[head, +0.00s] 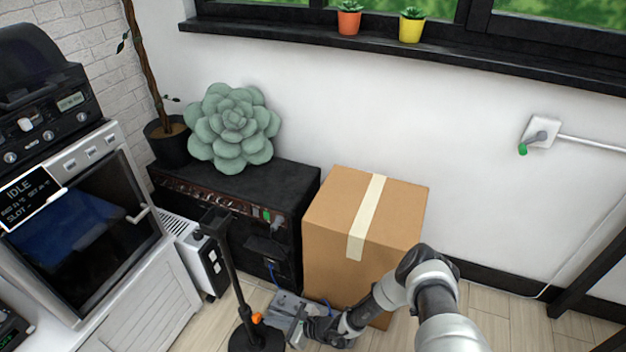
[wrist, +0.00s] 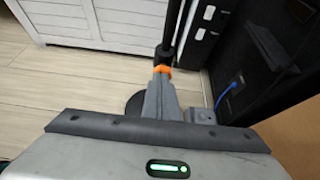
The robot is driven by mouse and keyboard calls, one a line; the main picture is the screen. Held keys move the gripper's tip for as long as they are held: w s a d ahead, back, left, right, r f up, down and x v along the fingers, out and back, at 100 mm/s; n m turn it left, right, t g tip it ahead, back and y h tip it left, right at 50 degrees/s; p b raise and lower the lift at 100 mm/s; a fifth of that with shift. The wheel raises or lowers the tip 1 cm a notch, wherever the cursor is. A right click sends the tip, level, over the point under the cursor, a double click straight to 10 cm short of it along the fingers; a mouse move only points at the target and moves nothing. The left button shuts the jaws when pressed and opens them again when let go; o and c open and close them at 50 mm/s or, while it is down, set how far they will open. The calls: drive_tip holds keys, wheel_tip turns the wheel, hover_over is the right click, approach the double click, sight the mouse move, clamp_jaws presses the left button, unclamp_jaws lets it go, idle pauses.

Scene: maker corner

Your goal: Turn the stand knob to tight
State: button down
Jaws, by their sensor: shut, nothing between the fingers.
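The stand (head: 232,285) is a black upright pole on a round black base on the floor; its pole also shows in the wrist view (wrist: 170,32). The orange knob (head: 257,318) sits low on the pole, on its right side; it also shows in the wrist view (wrist: 162,69). My gripper (head: 268,319) is low by the floor, pointing left at the knob. In the wrist view its grey fingers (wrist: 161,80) are shut with nothing between them, their tips right at the knob. I cannot tell whether they touch it. The fingers partly hide the base.
A cardboard box (head: 330,215) stands close behind my arm. A black amplifier (head: 285,190) with a succulent (head: 232,125) on top is behind the stand. A white heater-like unit (head: 205,262) and white cabinet (head: 150,300) are left. A grey box (head: 286,301) lies by my gripper.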

drive_tip(key=shift+w+a, duration=0.25)
drive_tip(key=shift+a, duration=0.35)
drive_tip(key=shift+w+a, duration=0.3)
drive_tip(key=shift+a, duration=0.35)
drive_tip(key=shift+w+a, duration=0.25)
drive_tip(key=shift+a, duration=0.35)
drive_tip(key=shift+f+b, duration=0.2)
drive_tip(key=shift+b, duration=0.2)
drive_tip(key=shift+w+d, duration=0.25)
drive_tip(key=shift+w, duration=0.25)
drive_tip(key=shift+r+p, duration=0.15)
drive_tip(key=shift+p, duration=0.15)
drive_tip(key=d, duration=0.1)
drive_tip(key=s+d+p, duration=0.1)
drive_tip(key=d, duration=0.1)
drive_tip(key=s+d+p, duration=0.1)
drive_tip(key=d, duration=0.1)
drive_tip(key=shift+s+d+r, duration=0.15)
drive_tip(key=shift+d+r, duration=0.1)
